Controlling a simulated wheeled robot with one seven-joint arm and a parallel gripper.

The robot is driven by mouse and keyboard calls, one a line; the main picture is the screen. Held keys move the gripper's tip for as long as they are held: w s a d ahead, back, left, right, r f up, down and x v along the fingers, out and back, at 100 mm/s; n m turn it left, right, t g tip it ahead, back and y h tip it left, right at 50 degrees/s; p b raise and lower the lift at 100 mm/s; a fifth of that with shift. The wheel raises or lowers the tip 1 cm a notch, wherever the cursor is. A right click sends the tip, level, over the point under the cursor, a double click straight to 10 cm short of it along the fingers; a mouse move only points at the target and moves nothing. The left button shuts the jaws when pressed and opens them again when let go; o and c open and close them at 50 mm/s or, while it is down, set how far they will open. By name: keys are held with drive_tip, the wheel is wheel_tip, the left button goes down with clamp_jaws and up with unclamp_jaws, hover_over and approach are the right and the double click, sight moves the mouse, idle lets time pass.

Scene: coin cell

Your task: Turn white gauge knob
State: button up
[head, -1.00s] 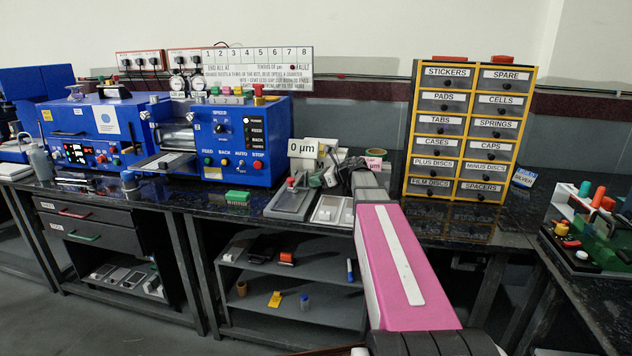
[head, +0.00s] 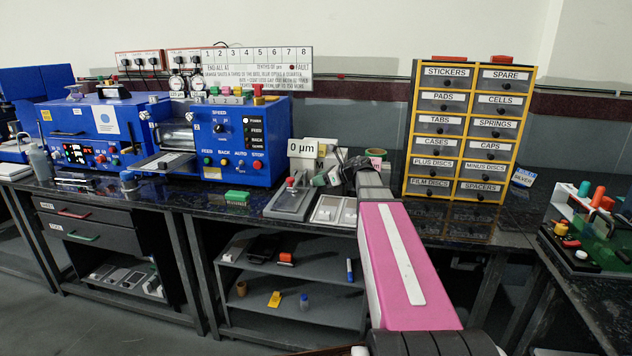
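A grey gauge stand (head: 288,203) lies on the dark bench under a white "0 µm" display (head: 302,148). A small red-topped part stands on it. I cannot make out a white gauge knob for sure. Two round white dials (head: 177,83) stand on top of the blue roller machine (head: 270,120), with no clear knob visible. My pink arm reaches forward over the bench. My gripper (head: 330,178) is at its far end, just right of the gauge stand and above the bench. It is small and dark, and its fingers are not clear enough to show open or shut.
A light two-part tray (head: 335,211) lies below my gripper. A green block (head: 237,196) lies left of the gauge stand. A yellow-framed drawer cabinet (head: 409,150) stands close to the right of my arm.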

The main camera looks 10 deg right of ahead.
drive_tip(key=v, duration=0.8)
drive_tip(key=shift+s+d+r, duration=0.15)
drive_tip(key=shift+d, duration=0.1)
